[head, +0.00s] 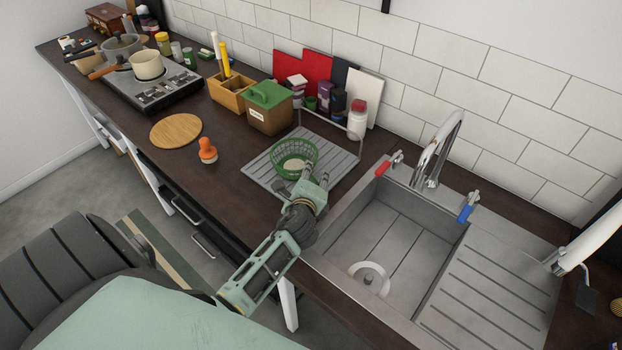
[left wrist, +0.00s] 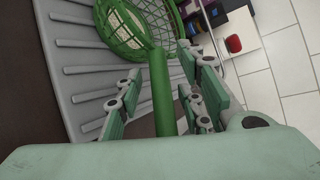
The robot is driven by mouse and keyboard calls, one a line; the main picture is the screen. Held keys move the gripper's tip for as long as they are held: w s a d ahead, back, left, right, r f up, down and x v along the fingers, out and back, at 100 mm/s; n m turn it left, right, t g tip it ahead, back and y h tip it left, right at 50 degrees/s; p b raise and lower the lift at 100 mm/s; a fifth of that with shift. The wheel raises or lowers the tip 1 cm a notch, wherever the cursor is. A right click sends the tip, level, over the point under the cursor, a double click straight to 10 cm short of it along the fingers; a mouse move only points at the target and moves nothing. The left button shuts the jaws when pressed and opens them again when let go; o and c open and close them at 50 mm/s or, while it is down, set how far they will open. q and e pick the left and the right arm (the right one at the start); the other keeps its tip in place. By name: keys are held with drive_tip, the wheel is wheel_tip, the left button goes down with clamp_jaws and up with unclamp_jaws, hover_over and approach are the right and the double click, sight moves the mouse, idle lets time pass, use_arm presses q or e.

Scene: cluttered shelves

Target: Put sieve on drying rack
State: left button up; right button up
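The green sieve (head: 291,158) sits over the grey ribbed drying rack (head: 265,171) on the counter, left of the sink; I cannot tell exactly how its bowl rests. It also shows in the left wrist view (left wrist: 124,28), with its handle (left wrist: 163,95) pointing toward the gripper. A pale patch shows inside the bowl. My left gripper (head: 318,176) is at the handle end of the sieve. In the left wrist view its fingers (left wrist: 160,95) stand on both sides of the handle, with gaps visible. My right gripper is not in view.
The steel sink (head: 395,245) with its tap (head: 437,150) lies right of the rack. A green-lidded box (head: 268,115), jars and boards stand behind. The counter's front strip is clear.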

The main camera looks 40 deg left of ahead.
use_arm(q)
drive_tip(key=shift+r, duration=0.1)
drive_tip(key=shift+s, duration=0.1)
drive_tip(key=b+v, duration=0.1)
drive_tip(key=v, duration=1.1)
idle(0.3)
